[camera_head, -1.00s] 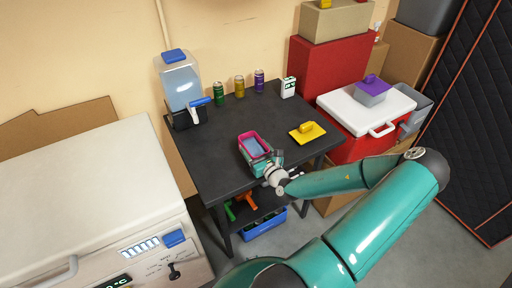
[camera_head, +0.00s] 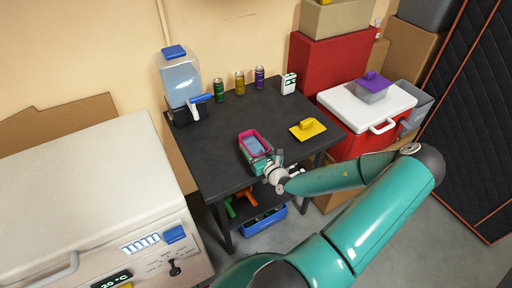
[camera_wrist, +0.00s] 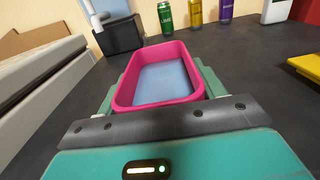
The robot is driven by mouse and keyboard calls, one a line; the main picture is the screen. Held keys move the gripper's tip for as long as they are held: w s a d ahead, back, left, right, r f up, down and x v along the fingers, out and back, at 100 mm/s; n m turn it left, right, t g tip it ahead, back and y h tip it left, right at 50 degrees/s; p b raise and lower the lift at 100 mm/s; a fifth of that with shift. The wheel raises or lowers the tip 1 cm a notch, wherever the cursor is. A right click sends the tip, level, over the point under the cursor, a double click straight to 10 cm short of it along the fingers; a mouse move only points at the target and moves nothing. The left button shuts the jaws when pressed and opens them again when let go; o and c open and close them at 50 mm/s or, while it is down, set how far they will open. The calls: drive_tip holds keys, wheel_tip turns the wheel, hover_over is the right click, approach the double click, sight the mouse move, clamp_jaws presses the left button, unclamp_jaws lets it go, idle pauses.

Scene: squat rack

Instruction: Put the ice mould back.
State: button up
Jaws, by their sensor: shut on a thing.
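The ice mould (camera_head: 254,143) is a pink-rimmed open tray with a light blue inside, at the front of the dark table. It also shows in the wrist view (camera_wrist: 160,78), between the fingers. My gripper (camera_head: 262,157) is shut on the mould from its near side, with a teal finger along each side (camera_wrist: 158,88). The mould looks about level. I cannot tell whether its underside touches the table top.
The dark table (camera_head: 205,150) holds a water dispenser (camera_head: 183,82), several cans (camera_head: 239,86), a white carton (camera_head: 289,84) and a yellow lidded item (camera_head: 307,128). A white chest freezer (camera_head: 90,200) stands left.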

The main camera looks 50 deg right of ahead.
drive_tip(key=o, duration=1.5)
drive_tip(key=shift+c, duration=0.2)
drive_tip(key=shift+f, duration=0.1)
